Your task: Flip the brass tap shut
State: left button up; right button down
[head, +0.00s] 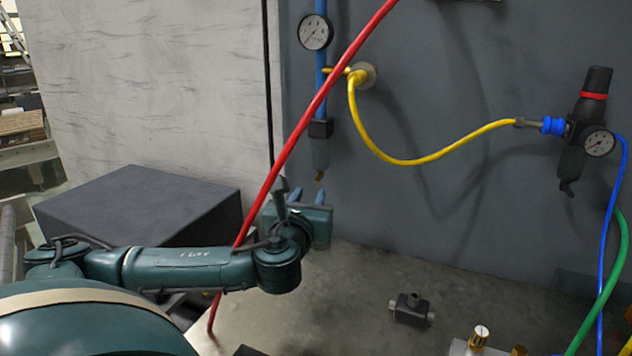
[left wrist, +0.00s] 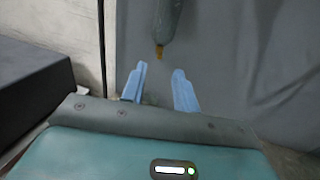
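A brass-yellow fitting (head: 340,71), which looks like the tap, sits at a round wall flange (head: 367,75) on the grey panel. The red hose crosses close to it, and I cannot tell its lever position. My left gripper (head: 308,196) is open and empty, below the dark filter bowl (head: 320,152) with its small brass tip (head: 320,175). The left wrist view shows the two blue fingers apart (left wrist: 160,88), with the brass tip (left wrist: 159,51) above the gap between them. My right gripper is not in view.
A red hose (head: 300,125) slants down past my left arm. A yellow hose (head: 420,162) loops to a regulator (head: 570,135) at right. A dark box (head: 135,205) stands at left.

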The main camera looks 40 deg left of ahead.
aim_at(317, 181)
pick_arm(q)
jog(key=x, duration=0.7)
jog(key=shift+f+p, duration=0.1)
jog(key=shift+p, duration=0.2)
jog(key=shift+c, duration=0.5)
grip_shut()
